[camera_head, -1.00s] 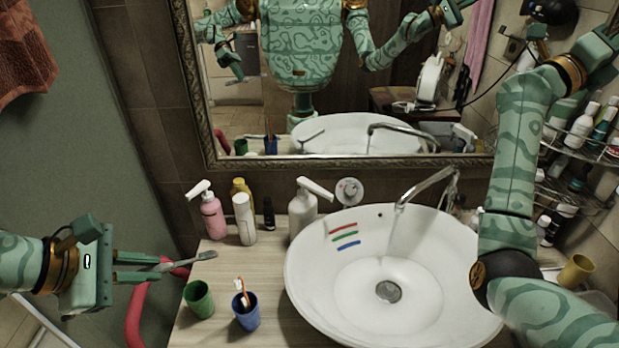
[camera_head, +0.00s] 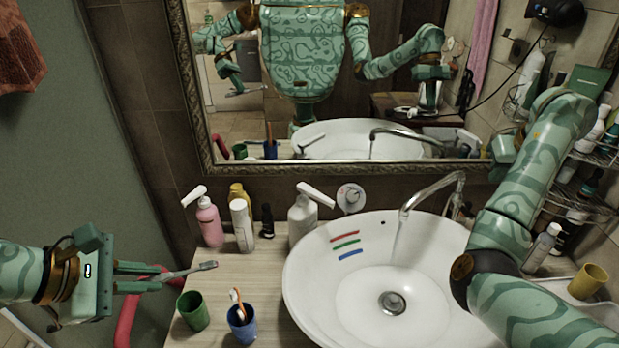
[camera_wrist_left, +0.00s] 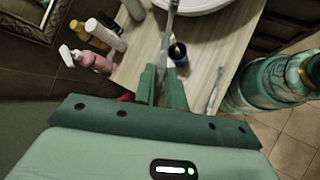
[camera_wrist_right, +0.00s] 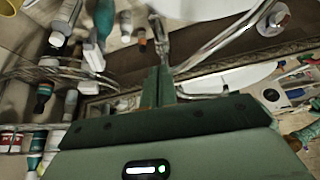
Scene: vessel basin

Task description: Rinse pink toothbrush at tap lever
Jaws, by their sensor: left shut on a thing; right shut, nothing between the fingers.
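My left gripper (camera_head: 148,276) is shut on a toothbrush (camera_head: 190,270), left of the counter. The toothbrush looks greyish, with its head pointing right; I see no clear pink on it. In the left wrist view it (camera_wrist_left: 170,25) points away between the fingers. The tap (camera_head: 432,194) arches over the white basin (camera_head: 320,290) from the back right. A pale streak like running water falls below its spout. The tap lever is not clear, partly behind my right arm. My right gripper (camera_wrist_right: 158,85) is shut and empty, near the tap's pipe in the right wrist view.
A green cup (camera_head: 193,312) and a blue cup (camera_head: 242,325) with an orange-and-white toothbrush (camera_head: 237,303) stand left of the basin. Bottles, including a pink pump bottle (camera_head: 208,222), line the back. A mirror (camera_head: 340,90) is behind; a yellow cup (camera_head: 588,281) stands right.

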